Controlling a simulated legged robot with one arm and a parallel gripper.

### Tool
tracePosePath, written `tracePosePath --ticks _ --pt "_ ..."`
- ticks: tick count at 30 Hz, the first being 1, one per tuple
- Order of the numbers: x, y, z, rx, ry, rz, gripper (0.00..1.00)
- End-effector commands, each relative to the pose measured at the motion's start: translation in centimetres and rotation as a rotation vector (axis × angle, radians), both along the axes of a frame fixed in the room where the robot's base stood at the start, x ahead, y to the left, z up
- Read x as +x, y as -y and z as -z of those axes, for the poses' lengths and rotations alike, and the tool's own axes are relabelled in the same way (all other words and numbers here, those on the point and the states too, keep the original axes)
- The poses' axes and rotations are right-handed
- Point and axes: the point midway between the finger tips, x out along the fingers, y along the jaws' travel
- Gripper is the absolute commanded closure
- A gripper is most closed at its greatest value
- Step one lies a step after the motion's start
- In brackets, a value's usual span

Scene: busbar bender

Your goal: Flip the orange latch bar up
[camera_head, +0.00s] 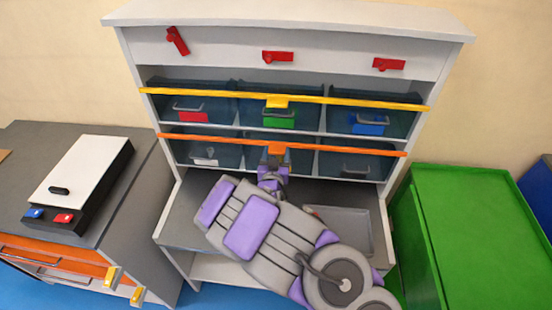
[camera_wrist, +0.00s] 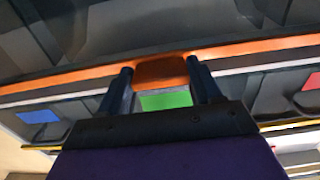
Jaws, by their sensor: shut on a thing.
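The orange latch bar (camera_head: 350,149) runs across the front of the lower row of bins in the head view. It has a small orange tab (camera_head: 277,148) at its middle. In the wrist view the bar (camera_wrist: 250,48) crosses the picture, and the tab (camera_wrist: 160,73) sits between the two dark fingers. My gripper (camera_wrist: 163,80) is shut on the tab. In the head view my gripper (camera_head: 273,160) is just below the bar's middle, partly hidden by my arm. A yellow latch bar (camera_head: 350,101) crosses the upper row of bins.
Upper bins have red (camera_head: 192,117), green (camera_head: 280,122) and blue (camera_head: 368,128) labels. A grey tray (camera_head: 345,228) lies on the shelf below. A green cabinet (camera_head: 470,225) stands right, a grey bench (camera_head: 110,190) left. Red handles (camera_head: 277,57) line the top panel.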

Motion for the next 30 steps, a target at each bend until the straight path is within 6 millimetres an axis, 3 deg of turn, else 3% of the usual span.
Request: tracePosePath --ticks 1,5,16,17,24,30 --pt "0.1 -0.1 -1.6 0.004 0.008 -0.001 0.91" --pt "0.1 -0.2 -2.9 0.005 0.007 -0.003 0.91" --pt "0.0 -0.3 -3.5 0.006 0.013 -0.005 0.91" --pt "0.0 -0.3 -3.5 0.006 0.013 -0.005 0.33" --pt "0.0 -0.2 -3.4 0.005 0.01 -0.004 0.11" --pt "0.1 -0.1 -3.2 0.005 0.005 -0.003 0.11"
